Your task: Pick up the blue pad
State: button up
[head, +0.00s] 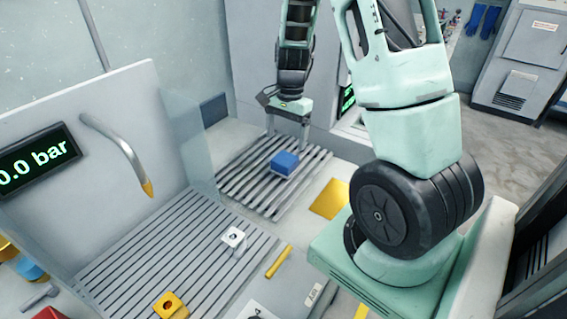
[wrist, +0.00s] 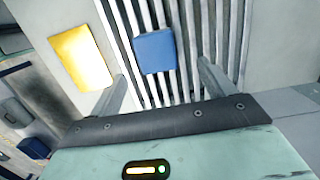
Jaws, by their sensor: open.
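The blue pad (head: 285,162) is a small blue block lying on the slatted grey rack (head: 250,196) at the back. In the wrist view the blue pad (wrist: 155,52) lies on the slats, ahead of and between my two fingers. My gripper (head: 288,146) hangs over the rack with its fingers pointing down, just behind the pad in the head view. In the wrist view my gripper (wrist: 162,84) is open with nothing between its fingers. I cannot tell the exact height of the fingertips above the slats.
A nearer slatted rack (head: 170,262) holds a white block (head: 233,237) and a yellow block (head: 170,305). A clear panel (head: 183,130) stands left of the far rack. A curved pipe (head: 122,150) overhangs the near rack. A yellow plate (head: 330,199) lies to the right.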

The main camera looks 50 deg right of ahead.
aim_at(285, 158)
notch_tip(285, 158, down, 3)
jog(key=shift+a+r, duration=0.15)
jog(key=f, duration=0.2)
jog(key=f+p, duration=0.1)
jog(key=f, duration=0.1)
jog(key=shift+s+a, duration=0.4)
jog(key=shift+f, duration=0.55)
jog(key=c, duration=1.1)
